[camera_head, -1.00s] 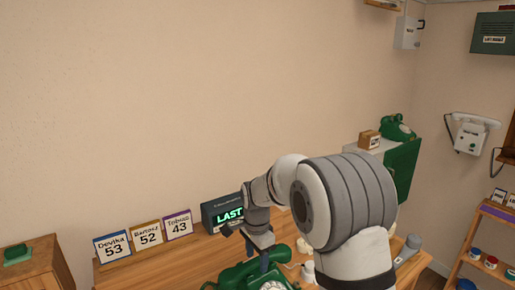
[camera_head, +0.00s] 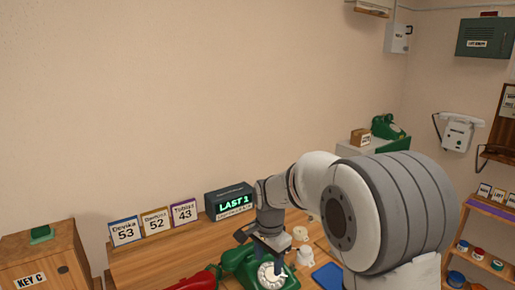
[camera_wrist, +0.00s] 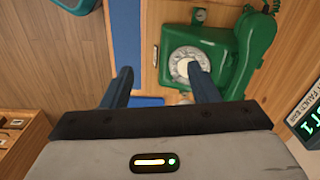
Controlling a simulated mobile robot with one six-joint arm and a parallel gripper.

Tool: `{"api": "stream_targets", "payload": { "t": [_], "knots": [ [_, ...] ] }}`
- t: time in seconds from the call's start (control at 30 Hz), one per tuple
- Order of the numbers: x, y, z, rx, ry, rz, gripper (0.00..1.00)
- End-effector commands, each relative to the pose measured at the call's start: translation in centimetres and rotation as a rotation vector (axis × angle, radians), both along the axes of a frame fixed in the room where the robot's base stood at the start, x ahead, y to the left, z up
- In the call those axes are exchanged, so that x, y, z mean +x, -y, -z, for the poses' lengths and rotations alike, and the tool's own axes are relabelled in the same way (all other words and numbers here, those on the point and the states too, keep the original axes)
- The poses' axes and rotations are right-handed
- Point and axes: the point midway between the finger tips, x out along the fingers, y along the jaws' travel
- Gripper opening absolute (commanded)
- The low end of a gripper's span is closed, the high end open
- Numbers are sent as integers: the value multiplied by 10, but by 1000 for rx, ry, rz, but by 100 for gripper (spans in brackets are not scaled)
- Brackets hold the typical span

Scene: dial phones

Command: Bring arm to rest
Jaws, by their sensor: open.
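My gripper (camera_wrist: 160,82) is open and empty, its two dark blue fingers spread apart in the wrist view. The green dial phone (camera_wrist: 243,55) lies beyond the fingers, and the right finger overlaps its white dial (camera_wrist: 180,62). In the head view, my gripper (camera_head: 268,246) is low over the green phone (camera_head: 236,259) on the wooden desk, close to its dial. I cannot tell whether a finger touches the dial. My arm reaches in from the right and hides part of the desk.
A display (camera_head: 233,203) reads "LAST 1". Cards for Devika 53 (camera_head: 124,231), Bartosz 52 (camera_head: 156,221) and Tobias 43 (camera_head: 184,212) stand left of it. A red object (camera_head: 197,281) lies at the front. A wooden cabinet (camera_head: 40,262) stands left; shelves (camera_head: 485,235) stand right.

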Motion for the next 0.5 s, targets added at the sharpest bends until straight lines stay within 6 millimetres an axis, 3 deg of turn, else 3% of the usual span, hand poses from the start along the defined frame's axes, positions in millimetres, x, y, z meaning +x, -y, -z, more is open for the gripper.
{"api": "stream_targets", "payload": {
  "t": [0.27, 0.5],
  "knots": [
    [-49, 40, -37, -5, 56, -183, 54],
    [-130, 86, -65, -42, 131, -457, 54]
  ]
}}
